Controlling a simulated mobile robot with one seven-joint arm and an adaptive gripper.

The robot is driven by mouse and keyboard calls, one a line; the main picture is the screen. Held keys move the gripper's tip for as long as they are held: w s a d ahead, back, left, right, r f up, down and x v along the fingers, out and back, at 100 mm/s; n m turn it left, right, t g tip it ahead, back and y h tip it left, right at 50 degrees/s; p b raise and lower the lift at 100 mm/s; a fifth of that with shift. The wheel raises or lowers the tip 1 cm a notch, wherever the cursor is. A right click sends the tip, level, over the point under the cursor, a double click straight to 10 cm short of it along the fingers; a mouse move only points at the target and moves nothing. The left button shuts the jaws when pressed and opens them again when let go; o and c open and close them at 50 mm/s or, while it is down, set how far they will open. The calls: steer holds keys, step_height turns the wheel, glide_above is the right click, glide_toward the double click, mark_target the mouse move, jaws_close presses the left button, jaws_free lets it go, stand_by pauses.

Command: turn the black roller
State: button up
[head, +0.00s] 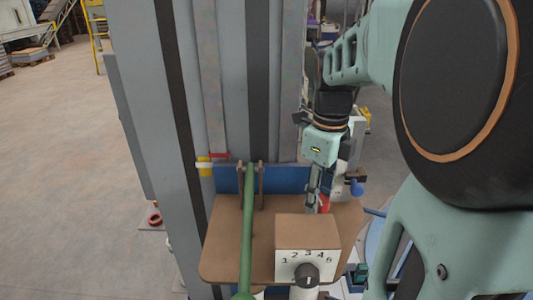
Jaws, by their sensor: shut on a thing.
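My gripper (315,190) points down behind a brown box on the brown panel (225,240). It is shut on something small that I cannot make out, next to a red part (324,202). A round black knob (306,275) sits on the white dial plate (290,262), numbered 1 to 5, on the front of the box. Its light mark points up, near 3. My gripper is behind and above this knob, apart from it. I cannot clearly make out a separate black roller; the fingers and the box hide part of that area.
A long green lever (247,225) stands left of the box, between brown brackets. A tall grey machine column (145,120) rises behind the panel. A blue knob (356,187) is to the right of my gripper. Open floor (60,190) lies to the left.

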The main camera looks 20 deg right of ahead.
steer(key=n, duration=2)
steer(key=shift+n, duration=0.3)
steer(key=n, duration=0.3)
steer(key=shift+n, duration=0.4)
steer(key=n, duration=0.4)
steer(key=shift+r, duration=0.1)
steer(key=shift+n, duration=1.9)
